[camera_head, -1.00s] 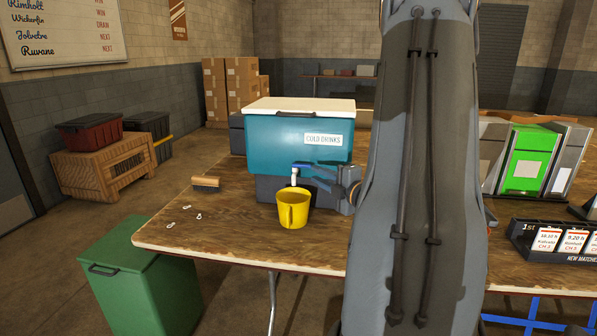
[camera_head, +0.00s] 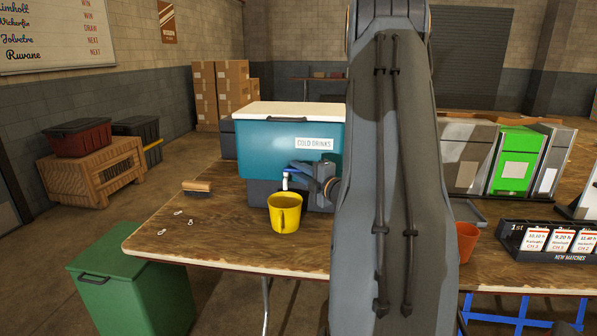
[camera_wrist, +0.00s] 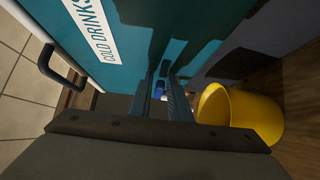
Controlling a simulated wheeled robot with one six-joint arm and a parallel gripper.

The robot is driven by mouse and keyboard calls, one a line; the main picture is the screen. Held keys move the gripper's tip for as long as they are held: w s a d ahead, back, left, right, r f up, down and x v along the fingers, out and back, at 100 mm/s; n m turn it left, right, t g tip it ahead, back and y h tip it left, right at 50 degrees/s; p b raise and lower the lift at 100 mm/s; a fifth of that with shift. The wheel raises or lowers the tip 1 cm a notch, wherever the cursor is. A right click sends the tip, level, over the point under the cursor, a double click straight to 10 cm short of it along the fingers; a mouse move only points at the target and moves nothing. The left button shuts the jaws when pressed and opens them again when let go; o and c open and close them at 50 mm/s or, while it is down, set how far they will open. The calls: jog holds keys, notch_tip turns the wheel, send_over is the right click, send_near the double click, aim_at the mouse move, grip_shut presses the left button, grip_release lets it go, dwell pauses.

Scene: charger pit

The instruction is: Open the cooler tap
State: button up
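The teal cooler (camera_head: 262,150) with a white lid and a "COLD DRINKS" label stands on the wooden table. Its tap (camera_head: 285,181) has a white spout on the front, above a yellow mug (camera_head: 285,212). My gripper (camera_head: 297,171) is at the tap from the right, and its fingers hide most of the handle. In the wrist view, my gripper (camera_wrist: 160,80) has its two fingers apart, with a small blue part of the tap (camera_wrist: 158,90) showing between them. Contact with the fingers cannot be told. The mug (camera_wrist: 240,110) is close beside the fingers there.
A brush (camera_head: 197,187) and several small white pieces lie left on the table (camera_head: 190,240). An orange-red cup (camera_head: 467,241) stands right of my arm, near a black card rack (camera_head: 550,243). A green bin (camera_head: 130,275) stands at the front left.

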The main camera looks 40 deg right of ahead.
aim_at(293, 171)
grip_shut()
jog(key=shift+a, duration=0.1)
jog(key=a+m+g+h+b, duration=0.1)
jog(key=m+h+b, duration=0.1)
jog(key=h, duration=0.1)
jog(key=a+m+g+h+b, duration=0.1)
jog(key=m+g+h+b, duration=0.1)
jog(key=m+h+b, duration=0.1)
jog(key=m+g+h+b, duration=0.2)
jog(key=m+h, duration=0.1)
jog(key=h, duration=0.2)
jog(key=shift+s+a, duration=0.35)
jog(key=shift+a, duration=0.05)
jog(key=m+g+h, duration=0.1)
jog(key=g, duration=0.1)
jog(key=a+m+g+h, duration=0.1)
jog(key=m+g+h, duration=0.1)
jog(key=shift+p, duration=0.4)
jog(key=m+g+p, duration=0.1)
jog(key=g, duration=0.1)
jog(key=a+m+g+h+p, duration=0.1)
jog(key=m+g, duration=0.1)
jog(key=m+g+h+p, duration=0.1)
jog(key=g, duration=0.1)
jog(key=shift+w+a+m+g+p, duration=0.15)
jog(key=shift+w+m+g+p, duration=0.2)
jog(key=shift+m+g, duration=0.05)
jog(key=shift+g, duration=0.3)
